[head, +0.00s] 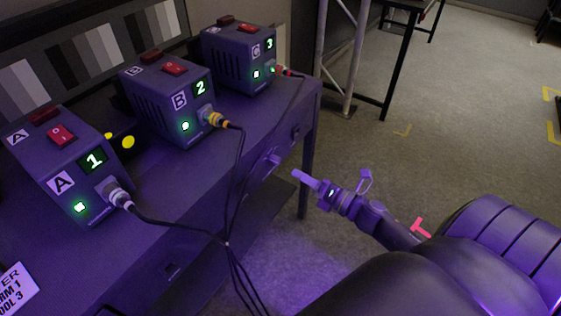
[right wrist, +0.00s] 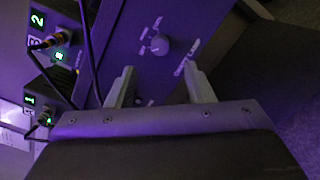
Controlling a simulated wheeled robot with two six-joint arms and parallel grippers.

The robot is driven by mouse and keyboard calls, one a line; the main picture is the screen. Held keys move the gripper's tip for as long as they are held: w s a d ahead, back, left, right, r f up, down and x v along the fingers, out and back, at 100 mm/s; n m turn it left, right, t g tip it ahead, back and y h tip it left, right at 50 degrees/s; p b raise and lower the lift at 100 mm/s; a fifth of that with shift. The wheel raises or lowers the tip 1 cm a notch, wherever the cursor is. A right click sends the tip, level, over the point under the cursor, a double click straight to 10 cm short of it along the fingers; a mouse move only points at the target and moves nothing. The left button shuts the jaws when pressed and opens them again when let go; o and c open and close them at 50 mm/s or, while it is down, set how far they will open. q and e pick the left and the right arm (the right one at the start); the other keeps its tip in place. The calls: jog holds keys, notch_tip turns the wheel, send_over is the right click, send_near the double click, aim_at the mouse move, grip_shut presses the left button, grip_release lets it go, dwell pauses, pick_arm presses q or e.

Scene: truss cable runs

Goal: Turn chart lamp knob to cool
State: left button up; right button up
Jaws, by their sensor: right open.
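The chart lamp knob (right wrist: 160,46) is a round grey knob on the dark desk-front panel, with small white marks around it and lettering beside it. The marks are too small to read, so I cannot tell its setting. My right gripper (right wrist: 159,72) is open, its two fingers pointing at the panel either side of the knob's line. The knob shows beyond the fingertips with nothing gripped. In the head view a small knob-like part (head: 272,160) sits on the desk front, just left of my right gripper (head: 306,181). My left gripper is not in view.
Power boxes A (head: 70,165), B (head: 170,98) and C (head: 240,58) stand on the desk with lit green displays. Their black cables hang over the desk front, left of my right gripper. Open floor (head: 440,130) lies to the right.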

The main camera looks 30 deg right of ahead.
aim_at(278, 163)
jog(key=p+x, duration=0.1)
jog(key=x, duration=0.6)
jog(key=shift+w+p, duration=0.2)
jog(key=shift+p, duration=0.2)
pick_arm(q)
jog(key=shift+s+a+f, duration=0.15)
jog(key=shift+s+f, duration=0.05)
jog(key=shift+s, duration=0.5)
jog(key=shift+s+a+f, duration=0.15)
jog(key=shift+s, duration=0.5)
pick_arm(e)
jog(key=shift+w+a+f, duration=0.1)
jog(key=shift+w+a, duration=0.1)
jog(key=shift+w, duration=0.25)
